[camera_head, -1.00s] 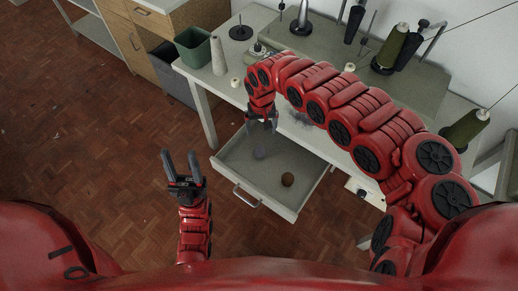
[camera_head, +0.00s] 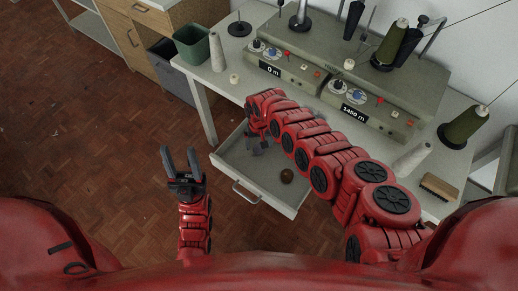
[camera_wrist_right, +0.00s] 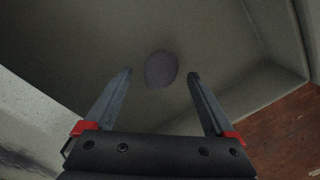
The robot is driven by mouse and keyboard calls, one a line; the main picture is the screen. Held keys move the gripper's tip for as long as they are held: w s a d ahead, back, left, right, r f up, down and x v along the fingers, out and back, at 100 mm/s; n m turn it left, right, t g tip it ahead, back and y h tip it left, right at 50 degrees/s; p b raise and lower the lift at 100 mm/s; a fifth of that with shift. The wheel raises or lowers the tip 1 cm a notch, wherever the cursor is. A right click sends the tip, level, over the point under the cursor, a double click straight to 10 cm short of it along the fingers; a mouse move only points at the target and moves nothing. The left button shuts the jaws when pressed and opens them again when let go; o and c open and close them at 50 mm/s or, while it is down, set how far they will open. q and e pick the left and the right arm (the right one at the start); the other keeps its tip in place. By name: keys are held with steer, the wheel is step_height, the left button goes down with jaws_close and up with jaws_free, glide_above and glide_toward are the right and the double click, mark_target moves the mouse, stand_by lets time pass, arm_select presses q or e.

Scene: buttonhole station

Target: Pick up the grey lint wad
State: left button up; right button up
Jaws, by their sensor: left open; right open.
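The grey lint wad (camera_wrist_right: 161,69) is a dark roundish lump on the bottom of the open drawer (camera_head: 263,195). In the right wrist view it sits between and slightly past the fingertips of my right gripper (camera_wrist_right: 160,74), with a gap on each side. In the head view my right gripper (camera_head: 257,150) reaches down into the drawer, and I cannot make out the wad there; the gripper seems to cover it. My right gripper is open and empty. My left gripper (camera_head: 182,160) is open and empty over the floor, left of the drawer.
A brown ball (camera_head: 287,176) lies in the drawer, right of my right gripper. The drawer walls rise around both. The worktable (camera_head: 208,92) above carries winding units (camera_head: 290,68), spools, a cone (camera_head: 412,160) and a brush (camera_head: 439,187). A green bin (camera_head: 192,45) stands at the back left.

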steer(key=shift+f, duration=0.45)
jaws_close()
stand_by(0.3)
